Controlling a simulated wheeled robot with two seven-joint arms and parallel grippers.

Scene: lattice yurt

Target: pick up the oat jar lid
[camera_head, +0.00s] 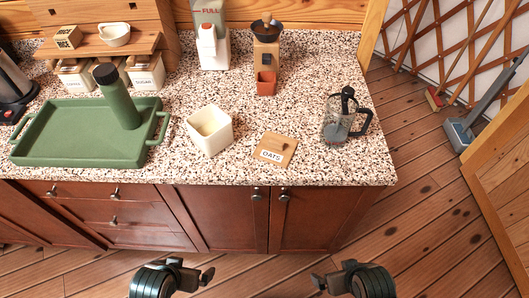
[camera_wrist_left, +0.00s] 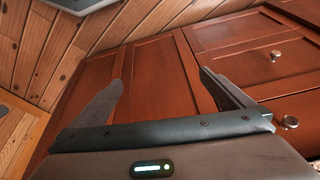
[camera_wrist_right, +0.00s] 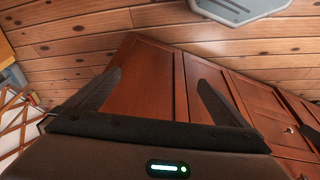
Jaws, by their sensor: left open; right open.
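The oat jar lid (camera_head: 274,149) is a flat square wooden lid with a small dark knob and a white "OATS" label. It lies on the speckled counter near the front edge. The open cream jar (camera_head: 210,130) stands just left of it, apart from it. My left gripper (camera_head: 192,275) is low in front of the cabinets, open and empty; its fingers also show in the left wrist view (camera_wrist_left: 160,90). My right gripper (camera_head: 335,280) is also low in front of the cabinets, open and empty, and its fingers show in the right wrist view (camera_wrist_right: 158,90). Neither touches the lid.
A green tray (camera_head: 50,150) with a tall green cylinder (camera_head: 118,98) fills the counter's left. A glass French press (camera_head: 343,120) stands right of the lid. A wooden grinder (camera_head: 266,50) and a white dispenser (camera_head: 213,45) stand behind. The counter around the lid is clear.

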